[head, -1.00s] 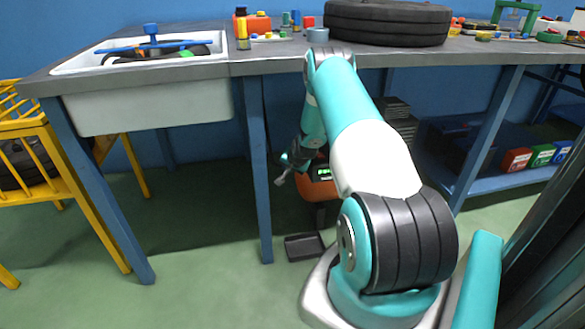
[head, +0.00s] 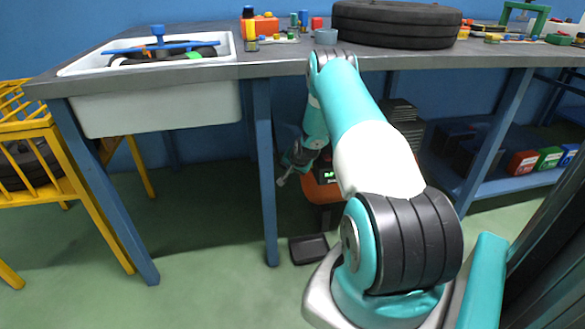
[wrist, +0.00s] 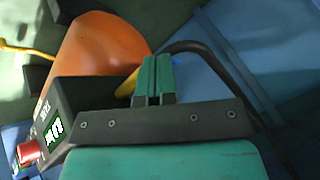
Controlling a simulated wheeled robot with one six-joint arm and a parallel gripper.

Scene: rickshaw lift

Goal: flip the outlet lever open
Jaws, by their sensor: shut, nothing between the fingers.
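The machine with the orange tank (wrist: 105,45) is under the bench; in the head view its orange body (head: 322,190) shows partly behind my arm. In the wrist view it has a black box with a lit green display (wrist: 53,132) and a red knob (wrist: 29,152). A yellow piece (wrist: 127,87), possibly the outlet lever, shows just left of my gripper (wrist: 152,62); most of it is hidden and I cannot tell whether they touch. My gripper's green fingers are together, with nothing between them. In the head view my gripper (head: 281,182) is left of the machine.
A black hose (wrist: 215,58) curves right of the fingers. A blue bench leg (head: 265,175) stands just left of my gripper. The bench top (head: 285,66) is above my forearm. A dark tray (head: 308,249) lies on the floor below.

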